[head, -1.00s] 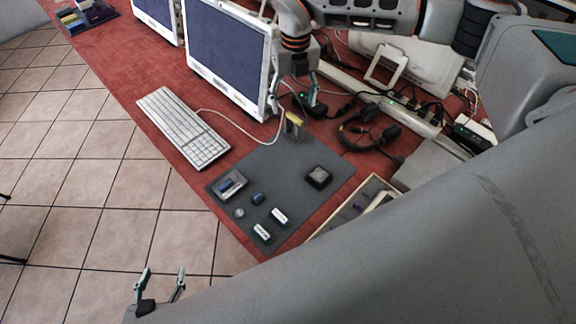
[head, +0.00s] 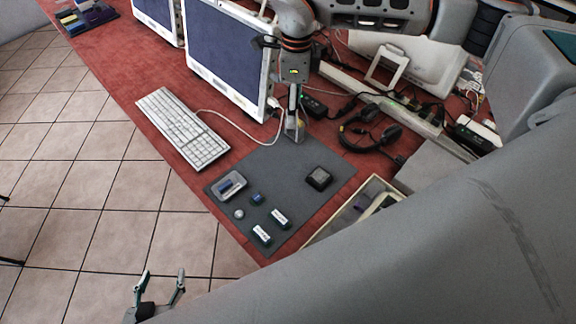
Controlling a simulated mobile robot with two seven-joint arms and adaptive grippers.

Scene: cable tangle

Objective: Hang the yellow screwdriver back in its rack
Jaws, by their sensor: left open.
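My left gripper (head: 160,284) is open and empty over the tiled floor at the bottom left, well away from the desk. My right gripper (head: 294,112) points down at the far end of the grey mat (head: 285,185). Its fingers show almost edge-on, so their gap cannot be seen. A small yellow patch (head: 301,125), seemingly part of the yellow screwdriver, shows beside the fingertips. A small grey upright piece (head: 294,134), perhaps the rack, stands just below them. The fingers hide most of both; whether the screwdriver is held or hanging cannot be told.
A white monitor (head: 228,55) stands left of my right gripper, with a keyboard (head: 182,128) in front. Headphones (head: 369,130), cables and a power strip (head: 395,105) crowd its right. Several small items lie on the mat. A shallow tray (head: 325,230) is at the right.

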